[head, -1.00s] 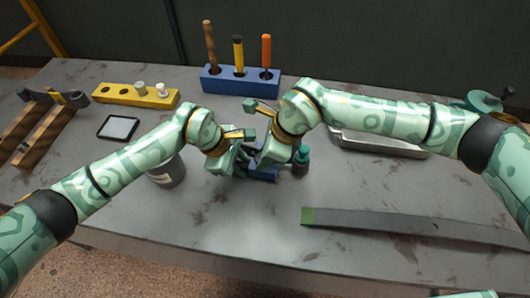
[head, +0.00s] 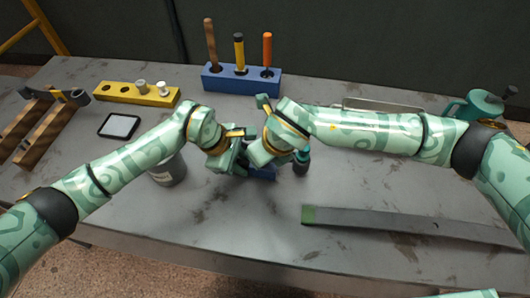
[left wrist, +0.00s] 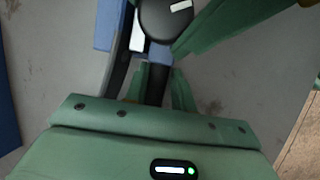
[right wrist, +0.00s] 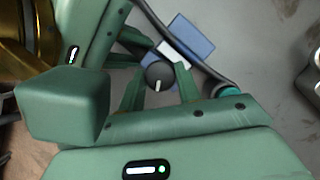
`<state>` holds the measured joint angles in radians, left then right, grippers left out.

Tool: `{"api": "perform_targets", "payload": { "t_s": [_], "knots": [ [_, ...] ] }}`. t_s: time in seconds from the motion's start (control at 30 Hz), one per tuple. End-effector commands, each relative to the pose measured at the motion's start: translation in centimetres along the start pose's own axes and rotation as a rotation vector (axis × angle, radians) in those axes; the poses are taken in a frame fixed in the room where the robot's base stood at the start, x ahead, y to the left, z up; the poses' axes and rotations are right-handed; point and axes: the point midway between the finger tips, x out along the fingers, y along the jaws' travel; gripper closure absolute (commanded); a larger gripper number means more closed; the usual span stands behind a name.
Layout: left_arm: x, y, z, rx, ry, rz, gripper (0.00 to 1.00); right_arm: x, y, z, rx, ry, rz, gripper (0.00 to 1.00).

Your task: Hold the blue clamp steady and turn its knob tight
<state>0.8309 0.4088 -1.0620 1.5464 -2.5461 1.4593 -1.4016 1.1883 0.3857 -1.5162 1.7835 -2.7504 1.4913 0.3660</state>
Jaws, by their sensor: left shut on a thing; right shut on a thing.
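The blue clamp (head: 262,174) stands on the grey bench, mostly hidden behind my grippers in the head view; its blue body also shows in the right wrist view (right wrist: 192,36). Its round black knob (right wrist: 158,75) has a white mark and sits between the fingers of my right gripper (right wrist: 158,88), which is shut on it. The knob also shows at the top of the left wrist view (left wrist: 168,20). The two grippers are very close together.
A long flat metal strip (head: 400,224) lies front right. A blue tool rack (head: 240,82) and yellow block (head: 120,94) stand behind. The front middle is clear.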

Motion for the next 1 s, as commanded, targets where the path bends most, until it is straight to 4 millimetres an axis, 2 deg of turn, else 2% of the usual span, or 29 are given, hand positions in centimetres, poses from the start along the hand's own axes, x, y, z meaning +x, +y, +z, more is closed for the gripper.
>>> {"api": "perform_targets", "payload": {
  "t_s": [0.57, 0.6, 0.63, 0.67, 1.0],
  "knots": [
    [-0.15, 0.18, 0.09, 0.002, -0.001, 0.005, 1.0, -0.07, 0.1, 0.04, 0.028, -0.002, -0.01, 0.89],
    [-0.15, 0.18, 0.09, 0.002, -0.002, 0.005, 1.0, -0.07, 0.1, 0.04, 0.027, -0.002, -0.01, 0.55],
    [-0.15, 0.18, 0.09, 0.002, -0.002, 0.005, 1.0, -0.07, 0.09, 0.04, 0.027, -0.002, -0.01, 0.47],
    [-0.15, 0.18, 0.09, 0.002, -0.002, 0.005, 1.0, -0.07, 0.09, 0.04, 0.027, -0.002, -0.01, 0.45],
    [-0.15, 0.18, 0.1, 0.002, -0.002, 0.005, 1.0, -0.6, 0.02, 0.1, 0.028, -0.002, -0.011, 0.45]
  ]
}}
